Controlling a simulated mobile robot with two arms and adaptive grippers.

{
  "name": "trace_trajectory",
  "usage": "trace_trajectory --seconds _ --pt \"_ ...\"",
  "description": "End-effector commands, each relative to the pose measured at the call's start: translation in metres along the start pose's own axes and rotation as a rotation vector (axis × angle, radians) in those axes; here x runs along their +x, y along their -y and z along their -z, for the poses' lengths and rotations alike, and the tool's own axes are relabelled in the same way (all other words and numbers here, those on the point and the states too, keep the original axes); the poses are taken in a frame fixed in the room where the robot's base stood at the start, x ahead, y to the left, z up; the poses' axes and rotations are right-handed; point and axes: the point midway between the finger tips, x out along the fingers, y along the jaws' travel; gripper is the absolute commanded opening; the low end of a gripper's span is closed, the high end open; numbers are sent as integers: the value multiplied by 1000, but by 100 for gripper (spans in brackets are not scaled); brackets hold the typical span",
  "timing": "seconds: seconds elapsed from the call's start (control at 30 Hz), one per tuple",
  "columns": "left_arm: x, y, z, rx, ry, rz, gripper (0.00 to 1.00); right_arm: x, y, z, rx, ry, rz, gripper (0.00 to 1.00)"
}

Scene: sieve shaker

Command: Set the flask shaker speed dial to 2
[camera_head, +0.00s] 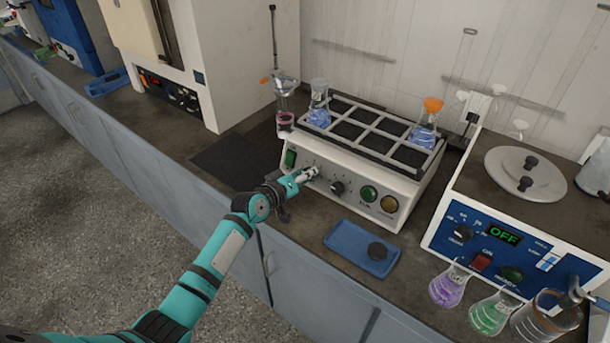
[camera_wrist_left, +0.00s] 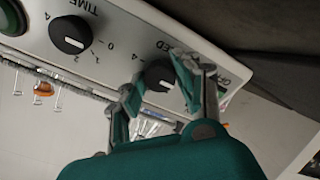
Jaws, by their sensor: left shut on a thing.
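The flask shaker (camera_head: 405,202) is a white box with a rack on top and a front panel of dials and buttons. Its speed dial (camera_wrist_left: 160,74) is a black knob by the partly covered lettering "ED" in the left wrist view. My left gripper (camera_head: 309,174) is at the panel's left part and hides this dial in the head view. In the left wrist view my left gripper (camera_wrist_left: 158,85) is shut on the speed dial, one finger on each side. The dial's setting cannot be read clearly. The time dial (camera_head: 337,188) beside it is free.
Flasks with blue liquid (camera_head: 319,112) stand in the shaker rack. A blue tray (camera_head: 345,246) with a black disc lies in front of the shaker. A bath with a blue panel (camera_head: 460,246) and several colored flasks stand to the right. A dark mat (camera_head: 232,160) lies left of the shaker.

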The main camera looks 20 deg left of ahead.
Motion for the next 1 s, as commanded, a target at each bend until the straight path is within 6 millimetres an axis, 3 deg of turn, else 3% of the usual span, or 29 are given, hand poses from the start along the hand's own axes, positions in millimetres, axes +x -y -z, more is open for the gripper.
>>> trace_trajectory --seconds 0.1,0.47,1.0 --pt "0 1 0 0 0 1 0 0 -1 0 -1 0 -1 56" --pt "0 3 -1 81 3 -3 0 8 -1 -1 -1 1 -1 56" --pt "0 4 0 542 20 -29 0 36 0 -4 -1 1 0 56"
